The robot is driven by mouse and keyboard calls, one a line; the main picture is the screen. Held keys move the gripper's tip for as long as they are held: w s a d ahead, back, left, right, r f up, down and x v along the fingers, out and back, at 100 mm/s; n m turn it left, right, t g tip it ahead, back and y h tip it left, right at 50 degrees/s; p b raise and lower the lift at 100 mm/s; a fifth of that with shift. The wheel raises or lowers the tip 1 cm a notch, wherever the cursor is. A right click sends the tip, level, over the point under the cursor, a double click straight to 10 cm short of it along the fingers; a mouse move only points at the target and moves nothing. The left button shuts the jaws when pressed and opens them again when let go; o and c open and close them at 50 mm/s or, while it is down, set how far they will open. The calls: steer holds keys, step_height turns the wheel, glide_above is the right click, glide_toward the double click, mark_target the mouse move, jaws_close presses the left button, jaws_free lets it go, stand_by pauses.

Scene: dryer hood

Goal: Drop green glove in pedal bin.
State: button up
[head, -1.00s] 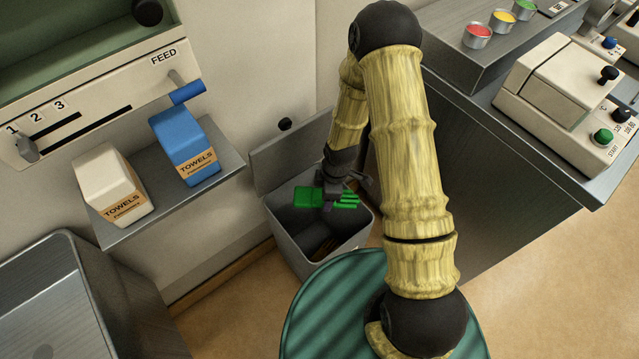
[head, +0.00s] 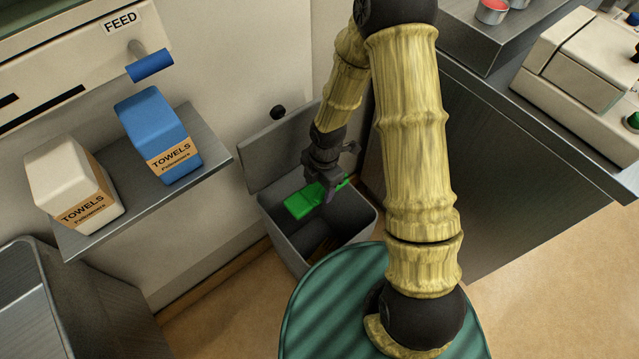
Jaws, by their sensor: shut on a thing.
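The green glove (head: 304,202) is in my gripper (head: 328,186), which is shut on it. The glove hangs over the mouth of the grey pedal bin (head: 293,249), towards its back left. The bin's lid (head: 268,165) is open and tilted back against the wall. Part of the glove is hidden behind my gripper. Some brownish contents show dimly inside the bin.
A shelf (head: 88,240) on the left wall carries a white towel box (head: 68,180) and a blue towel box (head: 158,135). A metal counter (head: 500,170) stands close on the right. A metal basin (head: 25,300) is at the lower left.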

steer(key=shift+w+d+f+b, duration=0.15)
steer(key=shift+f+b, duration=1.95)
steer(key=shift+f, duration=0.4)
steer(key=o, duration=1.1)
steer(key=shift+c, duration=0.2)
steer(key=shift+r, duration=0.1)
step_height(320, 180, up, 17)
steer(key=p, duration=0.6)
glide_above(320, 193)
steer(key=w+d, duration=0.2)
steer(key=w, duration=0.1)
steer(key=shift+r, duration=0.1)
